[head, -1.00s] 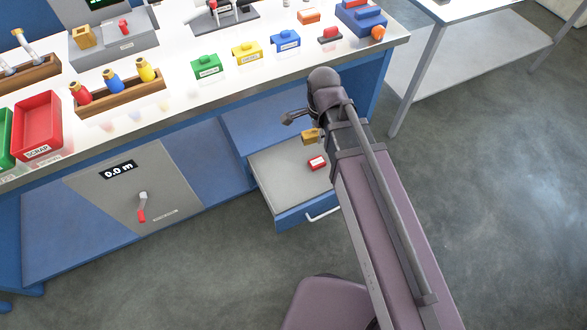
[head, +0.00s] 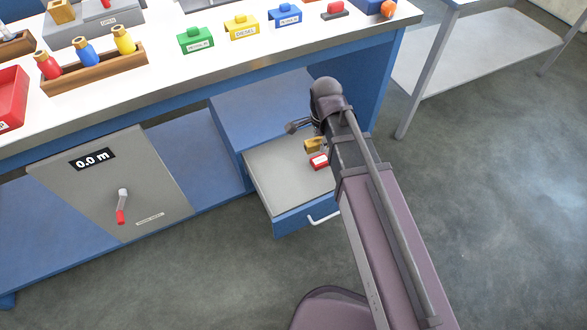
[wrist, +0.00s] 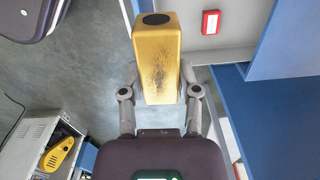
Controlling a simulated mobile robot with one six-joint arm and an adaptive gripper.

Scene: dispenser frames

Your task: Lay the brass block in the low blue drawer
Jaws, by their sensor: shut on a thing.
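The brass block (wrist: 156,70) is between the two fingers of my gripper (wrist: 158,92) in the wrist view, and they are shut on it. In the head view the brass block (head: 313,145) shows small beside the end of my arm, over the open drawer. My gripper (head: 314,138) is partly hidden there by the arm. The low blue drawer (head: 272,186) is pulled out under the bench, with a grey inside and a white handle. A red block with a white top (head: 319,162) lies in it, just below the brass block in the picture. The height of the block above the drawer floor is hard to tell.
A grey panel with a crank (head: 122,205) stands left of the drawer. The drawer's left part is bare.

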